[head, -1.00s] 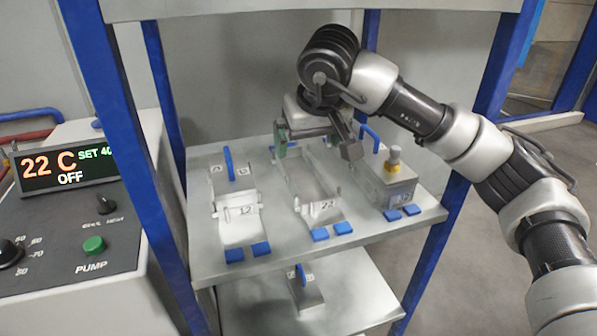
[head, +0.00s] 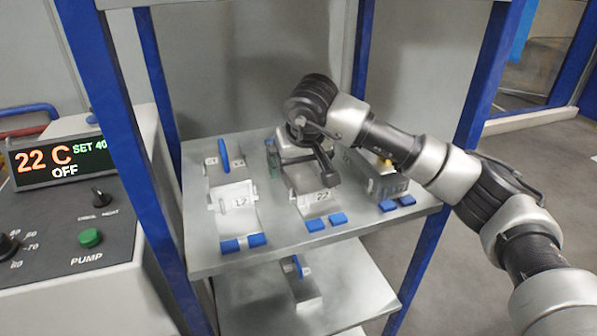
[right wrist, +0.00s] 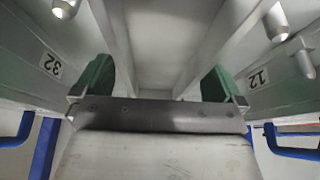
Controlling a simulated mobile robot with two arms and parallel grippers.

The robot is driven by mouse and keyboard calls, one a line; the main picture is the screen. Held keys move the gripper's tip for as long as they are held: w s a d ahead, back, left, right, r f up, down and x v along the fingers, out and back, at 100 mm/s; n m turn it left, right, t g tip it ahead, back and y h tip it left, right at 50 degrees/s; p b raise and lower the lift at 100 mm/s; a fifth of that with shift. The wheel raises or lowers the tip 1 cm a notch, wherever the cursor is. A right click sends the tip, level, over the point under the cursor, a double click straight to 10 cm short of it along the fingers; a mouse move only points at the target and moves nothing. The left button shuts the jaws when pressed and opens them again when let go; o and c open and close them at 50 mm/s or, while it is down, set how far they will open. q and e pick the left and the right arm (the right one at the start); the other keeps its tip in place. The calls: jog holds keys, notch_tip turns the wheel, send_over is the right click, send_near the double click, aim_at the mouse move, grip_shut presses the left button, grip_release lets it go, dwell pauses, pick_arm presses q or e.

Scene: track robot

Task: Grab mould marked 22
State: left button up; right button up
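The mould marked 22 (head: 305,204) sits in the middle of the upper shelf, between two similar moulds. Its number plate faces me and two blue feet show at its front. My right gripper (head: 298,168) is over its rear part and hides much of it in the head view. In the right wrist view the two green finger pads (right wrist: 158,78) are wide apart, one along each side of a pale trough with two long walls. I cannot tell whether the pads touch those walls. My left gripper is not in view.
The mould marked 12 (head: 232,193) stands on the left; the mould marked 32 (head: 388,187) stands on the right, partly behind my arm. Blue posts frame the shelf (head: 205,262). A smaller piece (head: 303,288) lies on the lower shelf. A pump unit (head: 75,235) stands at left.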

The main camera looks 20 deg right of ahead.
jog(key=c, duration=1.2)
jog(key=shift+r, duration=0.1)
jog(key=shift+c, duration=0.8)
jog(key=shift+r, duration=0.1)
